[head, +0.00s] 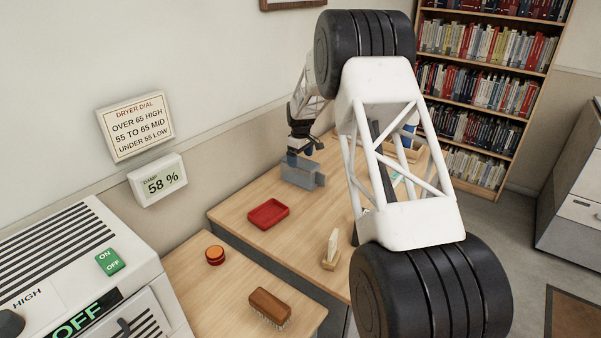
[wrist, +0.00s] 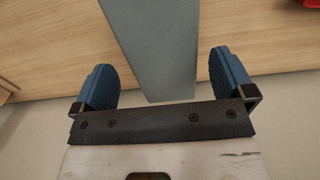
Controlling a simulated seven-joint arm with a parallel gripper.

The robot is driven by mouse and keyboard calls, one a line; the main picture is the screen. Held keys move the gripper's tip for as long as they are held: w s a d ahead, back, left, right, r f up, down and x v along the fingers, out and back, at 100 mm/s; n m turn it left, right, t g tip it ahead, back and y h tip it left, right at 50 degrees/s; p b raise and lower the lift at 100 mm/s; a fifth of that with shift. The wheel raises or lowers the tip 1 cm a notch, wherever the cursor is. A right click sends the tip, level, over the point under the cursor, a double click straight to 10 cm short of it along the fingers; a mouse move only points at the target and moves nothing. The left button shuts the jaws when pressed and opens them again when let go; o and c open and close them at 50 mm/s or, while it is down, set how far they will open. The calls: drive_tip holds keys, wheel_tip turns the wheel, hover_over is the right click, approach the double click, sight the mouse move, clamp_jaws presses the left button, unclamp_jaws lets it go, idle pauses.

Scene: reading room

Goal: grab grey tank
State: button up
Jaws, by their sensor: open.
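The grey tank (head: 297,176) stands on the wooden table near the wall in the head view. In the wrist view the grey tank (wrist: 155,50) runs from the top edge down between the two blue fingers. My gripper (head: 304,154) is at the top of the tank in the head view. In the wrist view my gripper (wrist: 165,78) is open, with one finger on each side of the tank and a visible gap at both sides. I cannot tell how far down the fingers reach along it.
A red tray (head: 269,214) lies in front of the tank. A wooden stand with a pale piece (head: 332,248), an orange-topped jar (head: 215,255) and a brush (head: 269,307) are nearer. A dehumidifier-like machine (head: 80,265) stands left; its wall display (head: 158,180) reads 58 %. My arm hides the table's right part.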

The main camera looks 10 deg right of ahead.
sight(301, 161)
drive_tip(key=shift+f, duration=0.15)
drive_tip(key=shift+s+f, duration=0.2)
drive_tip(key=shift+f, duration=2.3)
drive_tip(key=shift+c, duration=0.3)
drive_tip(key=c, duration=0.9)
drive_tip(key=shift+r, duration=0.15)
drive_tip(key=shift+c, duration=0.2)
drive_tip(key=shift+r, duration=0.8)
drive_tip(key=shift+s+r, duration=0.1)
drive_tip(key=shift+r, duration=0.85)
drive_tip(key=s+r, duration=0.1)
drive_tip(key=s, duration=1.4)
drive_tip(key=shift+s+d, duration=0.15)
drive_tip(key=shift+s, duration=0.2)
